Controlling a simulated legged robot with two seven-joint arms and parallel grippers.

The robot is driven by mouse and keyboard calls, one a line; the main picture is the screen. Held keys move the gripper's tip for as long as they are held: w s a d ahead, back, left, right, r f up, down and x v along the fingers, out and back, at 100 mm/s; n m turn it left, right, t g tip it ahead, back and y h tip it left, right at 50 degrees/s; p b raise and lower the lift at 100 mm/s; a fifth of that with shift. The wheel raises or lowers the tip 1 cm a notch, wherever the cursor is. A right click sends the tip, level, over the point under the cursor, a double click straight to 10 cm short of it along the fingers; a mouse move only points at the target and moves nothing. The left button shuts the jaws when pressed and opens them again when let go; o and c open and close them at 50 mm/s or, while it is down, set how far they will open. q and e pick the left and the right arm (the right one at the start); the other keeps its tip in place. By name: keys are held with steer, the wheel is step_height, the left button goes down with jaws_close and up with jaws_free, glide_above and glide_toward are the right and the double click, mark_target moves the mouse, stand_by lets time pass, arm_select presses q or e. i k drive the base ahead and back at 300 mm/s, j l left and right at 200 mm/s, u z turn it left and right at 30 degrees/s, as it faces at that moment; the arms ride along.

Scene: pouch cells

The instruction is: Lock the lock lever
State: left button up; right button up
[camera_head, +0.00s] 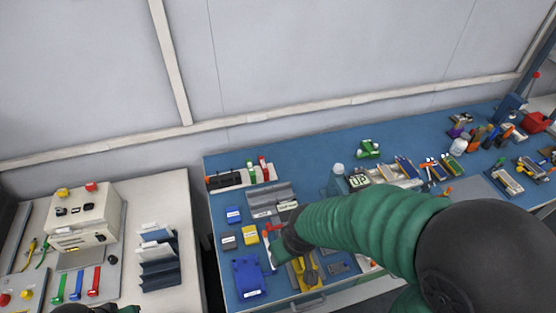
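My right arm, in a green sleeve, comes in from the right and reaches over the blue workbench (225,170). Its gripper (274,248) is small and dark at the sleeve's end, beside a yellow fixture (300,278). I cannot tell whether its fingers are open or touch anything. A red-orange handle-like part (272,228) shows just above the gripper; I cannot tell whether it is the lock lever or how it is set. The sleeve hides part of the bench. A dark and green piece of my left arm shows at the bottom left edge; its gripper is out of view.
A blue block (248,277) and small blue and yellow boxes lie left of the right gripper. A grey holder (268,197) stands behind it. A white table (180,285) at left carries a control box (82,220) and a dark rack (158,262). Tools crowd the bench's right side.

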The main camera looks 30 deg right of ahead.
mark_target(269, 228)
steer(key=k+l+z, duration=0.1)
steer(key=z, duration=0.65)
steer(key=i+z, duration=0.1)
steer(key=i, duration=0.05)
